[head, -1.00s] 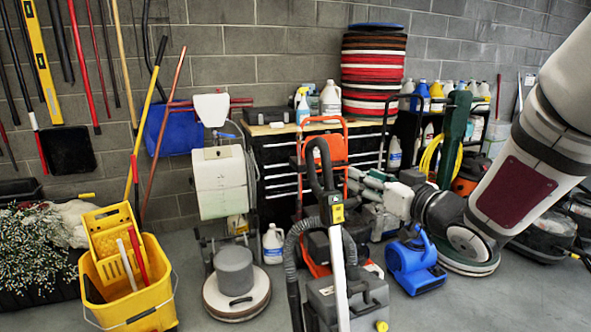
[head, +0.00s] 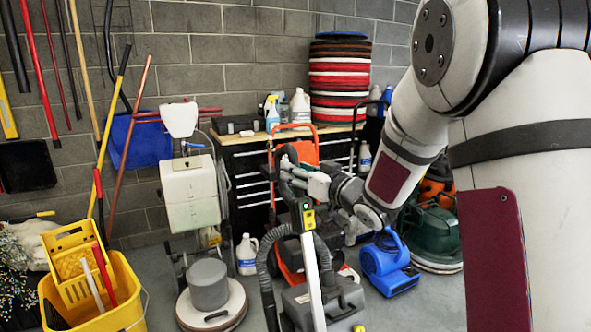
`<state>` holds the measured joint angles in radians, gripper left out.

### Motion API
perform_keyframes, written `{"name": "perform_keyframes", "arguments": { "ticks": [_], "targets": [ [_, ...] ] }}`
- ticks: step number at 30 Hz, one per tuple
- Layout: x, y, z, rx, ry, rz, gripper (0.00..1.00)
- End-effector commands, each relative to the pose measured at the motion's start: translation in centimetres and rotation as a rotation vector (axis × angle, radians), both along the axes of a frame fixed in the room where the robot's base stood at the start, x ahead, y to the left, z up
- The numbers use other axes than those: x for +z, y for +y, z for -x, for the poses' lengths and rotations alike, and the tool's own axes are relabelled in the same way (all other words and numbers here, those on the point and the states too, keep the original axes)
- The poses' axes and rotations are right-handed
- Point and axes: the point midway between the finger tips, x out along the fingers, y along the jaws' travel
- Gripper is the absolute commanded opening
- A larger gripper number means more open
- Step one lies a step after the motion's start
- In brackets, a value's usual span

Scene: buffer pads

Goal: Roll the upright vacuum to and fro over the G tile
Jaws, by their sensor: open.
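The upright vacuum (head: 313,275) stands at the bottom middle of the head view. It has a dark looped handle, a pale tube with a yellow tag, a ribbed grey hose and a grey body (head: 340,303) cut by the lower edge. My gripper (head: 292,176) points left at the upper part of the vacuum, overlapping the dark handle in the picture. It is open; its fingers are small here, and I cannot tell whether they touch the handle or stand around it. No G tile shows; little floor is in view.
A yellow mop bucket (head: 118,298) stands at the lower left. A round floor machine (head: 212,300) is left of the vacuum. A blue blower (head: 388,264) sits to its right. An orange-framed machine (head: 300,140) and a wooden-topped cabinet (head: 245,137) stand behind.

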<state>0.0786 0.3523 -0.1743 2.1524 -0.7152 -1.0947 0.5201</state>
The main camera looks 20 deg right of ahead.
Motion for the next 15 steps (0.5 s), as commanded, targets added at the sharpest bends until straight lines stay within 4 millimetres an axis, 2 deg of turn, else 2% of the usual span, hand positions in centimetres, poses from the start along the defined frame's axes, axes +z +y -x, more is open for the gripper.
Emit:
{"name": "perform_keyframes", "arguments": {
  "ticks": [4,13,14,15],
  "targets": [
    [0.01,0.37,-0.95,-0.001,0.000,0.000,0.41],
    [0.02,0.45,-1.16,-0.001,0.000,-0.001,0.41],
    [0.01,0.45,-1.15,-0.001,0.000,-0.001,0.39],
    [0.02,0.45,-1.16,-0.001,0.000,-0.001,0.30]
  ]
}}
